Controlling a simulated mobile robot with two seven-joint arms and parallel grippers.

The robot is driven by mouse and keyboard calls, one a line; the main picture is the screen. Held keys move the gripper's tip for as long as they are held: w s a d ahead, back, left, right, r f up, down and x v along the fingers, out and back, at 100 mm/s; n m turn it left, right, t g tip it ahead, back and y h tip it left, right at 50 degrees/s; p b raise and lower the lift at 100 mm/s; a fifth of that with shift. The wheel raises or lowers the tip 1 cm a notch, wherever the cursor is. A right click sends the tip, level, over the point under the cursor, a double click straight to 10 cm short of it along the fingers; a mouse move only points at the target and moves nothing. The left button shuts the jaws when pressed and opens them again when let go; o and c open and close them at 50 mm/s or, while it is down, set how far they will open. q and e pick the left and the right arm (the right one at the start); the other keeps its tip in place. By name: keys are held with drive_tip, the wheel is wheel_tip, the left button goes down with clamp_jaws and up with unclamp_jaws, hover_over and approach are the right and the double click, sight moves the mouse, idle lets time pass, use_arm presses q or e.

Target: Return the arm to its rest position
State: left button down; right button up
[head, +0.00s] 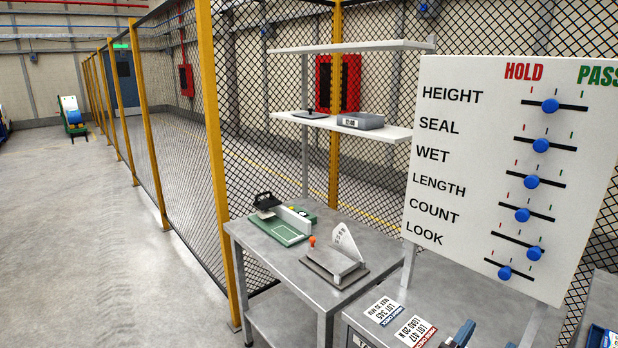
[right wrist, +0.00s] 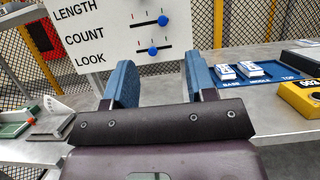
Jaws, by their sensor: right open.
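My right gripper (right wrist: 160,78) shows in the right wrist view with its two blue fingers wide apart and nothing between them. It is over the grey metal table (right wrist: 155,140), below the white board (right wrist: 115,25). In the head view only the blue fingertips of my right gripper (head: 487,338) show at the bottom edge, and the rest of that arm is out of frame. The white board (head: 460,150) stands at the right, with blue sliders beside the words HEIGHT, SEAL, WET, LENGTH, COUNT and LOOK. My left gripper is in neither view.
A steel side table (head: 258,268) holds a green-based device (head: 280,230) and a grey plate fixture (head: 335,268). Two lot cards (head: 384,311) lie near the board. The right wrist view shows a blue tray (right wrist: 285,77) with white packs and a yellow device (right wrist: 300,98).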

drive_tip(key=w+a+n+t+y, duration=0.1)
drive_tip(key=a+n+t+y, duration=0.25)
drive_tip(key=n, duration=0.45)
drive_tip(key=w+a+r+n+t+y, duration=0.1)
drive_tip(key=a+n+t+y, duration=0.2)
drive_tip(key=n, duration=0.4)
drive_tip(key=w+a+n+t+y, duration=0.1)
drive_tip(key=n+t+y, duration=0.2)
drive_tip(key=n+y, duration=0.35)
wheel_tip(320, 180, down, 9)
drive_tip(key=a+n+g+y, duration=0.25)
drive_tip(key=n+y, duration=0.45)
drive_tip(key=n, duration=1)
drive_tip(key=s+d+f+n+g+h, duration=0.1)
drive_tip(key=s+d+f+n+g, duration=0.3)
drive_tip(key=s+f, duration=0.3)
drive_tip(key=s+d+f+n+g+h, duration=0.2)
drive_tip(key=s+d+f+n+g, duration=0.2)
drive_tip(key=f, duration=1)
drive_tip(key=s+d+g, duration=0.1)
drive_tip(key=s+d, duration=0.2)
drive_tip(key=shift+s+d+f+g, duration=0.25)
drive_tip(key=shift+s+f+g, duration=0.05)
drive_tip(key=shift+s+g, duration=0.1)
